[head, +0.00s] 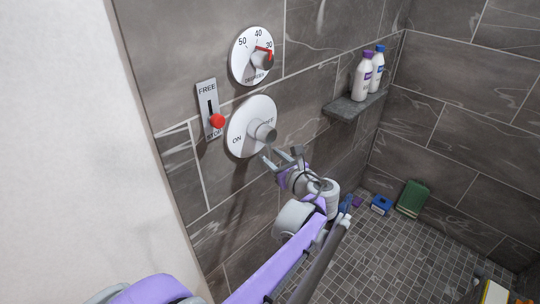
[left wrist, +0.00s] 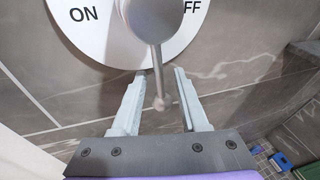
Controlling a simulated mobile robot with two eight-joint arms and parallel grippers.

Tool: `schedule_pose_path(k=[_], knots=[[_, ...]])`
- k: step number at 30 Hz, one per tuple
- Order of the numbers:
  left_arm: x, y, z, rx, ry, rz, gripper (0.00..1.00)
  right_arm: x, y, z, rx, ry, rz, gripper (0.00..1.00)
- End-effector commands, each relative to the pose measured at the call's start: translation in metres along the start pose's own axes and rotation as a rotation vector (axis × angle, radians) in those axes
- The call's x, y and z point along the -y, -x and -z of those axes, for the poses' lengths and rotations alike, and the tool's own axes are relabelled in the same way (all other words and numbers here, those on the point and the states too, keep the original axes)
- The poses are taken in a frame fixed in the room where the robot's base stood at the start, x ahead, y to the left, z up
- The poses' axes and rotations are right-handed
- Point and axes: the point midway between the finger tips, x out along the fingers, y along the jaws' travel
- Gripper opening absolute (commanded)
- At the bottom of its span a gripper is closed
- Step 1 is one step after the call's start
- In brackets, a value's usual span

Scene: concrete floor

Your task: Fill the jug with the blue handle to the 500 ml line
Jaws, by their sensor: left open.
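The round white ON/OFF dial (head: 243,120) is on the tiled wall, with a grey knob (head: 262,132) at its centre. My left gripper (head: 281,158) is open just below and right of the knob. In the left wrist view, the knob's thin lever (left wrist: 158,75) hangs between the two open fingers (left wrist: 159,92); I cannot tell whether they touch it. Above is a temperature dial (head: 250,55) with a red pointer near 30. A FREE/STOP slider (head: 208,108) has its red knob at the STOP end. I cannot make out a jug with a blue handle. My right gripper is not in view.
Two white bottles (head: 362,78), with purple and blue caps, stand on a wall shelf (head: 352,108). A blue box (head: 381,204) and a green item (head: 412,198) are on the floor by the back wall. The mosaic floor (head: 400,255) is mostly clear.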

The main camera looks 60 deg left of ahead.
Motion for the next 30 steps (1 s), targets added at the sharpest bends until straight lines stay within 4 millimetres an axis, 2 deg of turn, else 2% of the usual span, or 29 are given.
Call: schedule_pose_path(k=[6,13,18,30], knots=[[0.001,0.046,0.001,-0.002,-0.001,0.008,0.43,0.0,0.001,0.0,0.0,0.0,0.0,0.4],[0.001,0.083,0.001,-0.002,0.0,0.003,0.43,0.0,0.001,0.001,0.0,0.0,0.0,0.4],[0.0,0.093,0.0,-0.001,0.0,0.002,0.43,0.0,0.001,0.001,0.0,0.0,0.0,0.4],[0.0,0.094,0.0,0.0,0.001,0.0,0.43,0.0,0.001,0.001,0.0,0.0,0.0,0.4]])
